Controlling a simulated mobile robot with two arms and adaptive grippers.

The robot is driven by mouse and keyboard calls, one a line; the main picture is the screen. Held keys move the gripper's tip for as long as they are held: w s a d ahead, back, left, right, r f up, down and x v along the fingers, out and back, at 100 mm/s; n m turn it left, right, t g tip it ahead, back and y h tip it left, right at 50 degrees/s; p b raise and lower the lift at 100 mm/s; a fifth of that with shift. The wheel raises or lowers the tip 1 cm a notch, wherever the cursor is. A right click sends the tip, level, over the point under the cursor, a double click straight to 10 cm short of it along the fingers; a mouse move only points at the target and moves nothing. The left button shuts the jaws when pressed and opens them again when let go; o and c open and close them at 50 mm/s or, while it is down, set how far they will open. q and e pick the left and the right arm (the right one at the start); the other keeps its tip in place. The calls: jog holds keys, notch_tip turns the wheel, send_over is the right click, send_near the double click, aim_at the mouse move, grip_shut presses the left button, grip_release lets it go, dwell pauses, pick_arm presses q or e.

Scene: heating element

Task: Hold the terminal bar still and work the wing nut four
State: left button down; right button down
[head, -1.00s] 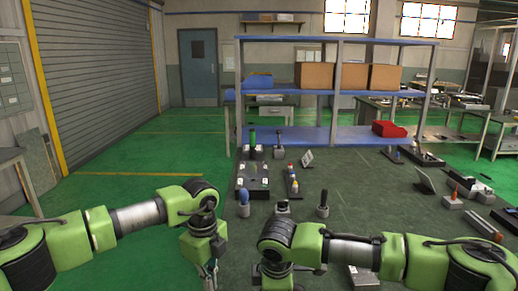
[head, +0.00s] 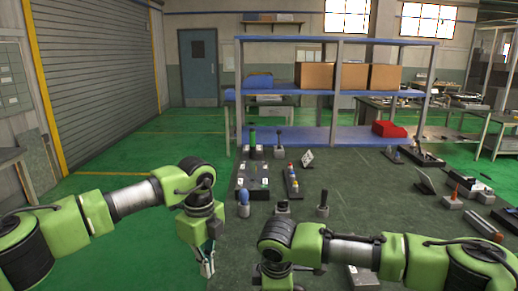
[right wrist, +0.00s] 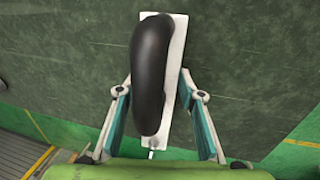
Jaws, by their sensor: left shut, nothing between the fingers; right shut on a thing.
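In the right wrist view my right gripper (right wrist: 157,95) is shut on a flat pale metal plate with a thick curved black handle (right wrist: 150,70). A finger stands on each side of it, over the dark surface. My left gripper (head: 207,262) is shut and empty, pointing down by the left edge of the dark work surface. I cannot make out a terminal bar or wing nut for certain. A dark panel with small parts (head: 252,182) lies at the back left of the surface.
A blue shelf with cardboard boxes (head: 313,76) and a red bin (head: 388,129) stands behind the work surface (head: 355,205). A pale metal block (head: 362,278) lies near my right forearm.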

pick_arm(q)
jog(key=shift+r, duration=0.7)
jog(key=shift+s, duration=0.1)
jog(key=shift+s+a+f, duration=0.25)
jog(key=shift+s+f, duration=0.3)
jog(key=shift+f, duration=0.45)
jog(key=shift+s+a+f, duration=0.25)
jog(key=shift+s+f, duration=0.35)
jog(key=shift+f, duration=0.4)
jog(key=shift+s+a+f, duration=0.25)
jog(key=shift+s+f, duration=0.3)
jog(key=shift+f, duration=0.45)
jog(key=shift+d, duration=0.2)
